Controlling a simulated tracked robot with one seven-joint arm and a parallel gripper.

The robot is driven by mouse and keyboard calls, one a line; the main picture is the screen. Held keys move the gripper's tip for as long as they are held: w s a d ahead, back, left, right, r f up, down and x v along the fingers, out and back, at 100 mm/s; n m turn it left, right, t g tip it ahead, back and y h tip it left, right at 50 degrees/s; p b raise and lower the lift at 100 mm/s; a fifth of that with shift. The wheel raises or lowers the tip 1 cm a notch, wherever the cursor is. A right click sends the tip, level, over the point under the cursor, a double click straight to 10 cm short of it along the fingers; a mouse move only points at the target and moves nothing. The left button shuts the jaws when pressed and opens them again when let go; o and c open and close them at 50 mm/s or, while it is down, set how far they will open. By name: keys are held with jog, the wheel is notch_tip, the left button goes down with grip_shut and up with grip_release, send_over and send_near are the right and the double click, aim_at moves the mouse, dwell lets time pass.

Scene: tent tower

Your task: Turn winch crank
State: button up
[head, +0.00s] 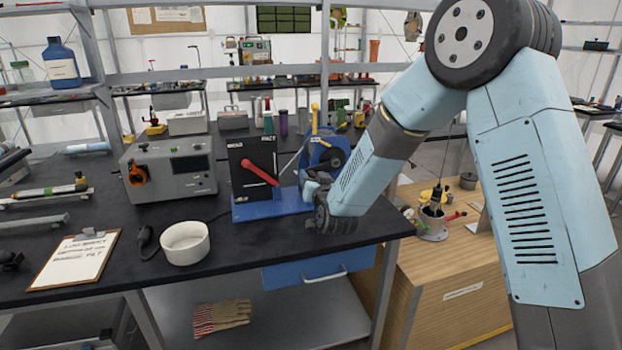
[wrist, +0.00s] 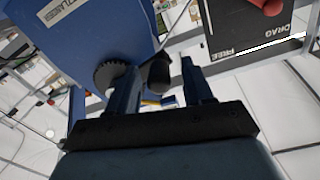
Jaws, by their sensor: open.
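The winch has a blue housing (head: 325,150) at the back right of the dark bench. It also fills the upper left of the wrist view (wrist: 85,40), with a dark toothed wheel (wrist: 112,76) at its lower edge. A dark rounded knob (wrist: 158,72), apparently the crank's grip, shows between my fingertips in the wrist view. My gripper (wrist: 160,88) is open, with one finger on each side of the knob. I cannot tell whether either finger touches it. In the head view my gripper (head: 312,186) is in front of the winch and hides its lower part.
A black panel (head: 245,160) with a red lever (head: 262,172) stands left of my gripper on a blue base (head: 270,205). A grey instrument box (head: 170,170), white bowl (head: 185,243) and clipboard (head: 75,258) are farther left. The bench front between bowl and gripper is clear.

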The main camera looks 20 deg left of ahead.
jog(key=shift+w, duration=0.1)
jog(key=shift+c, duration=0.4)
grip_shut()
jog(key=shift+a, duration=0.45)
jog(key=shift+d+f, duration=0.1)
jog(key=shift+d, duration=0.25)
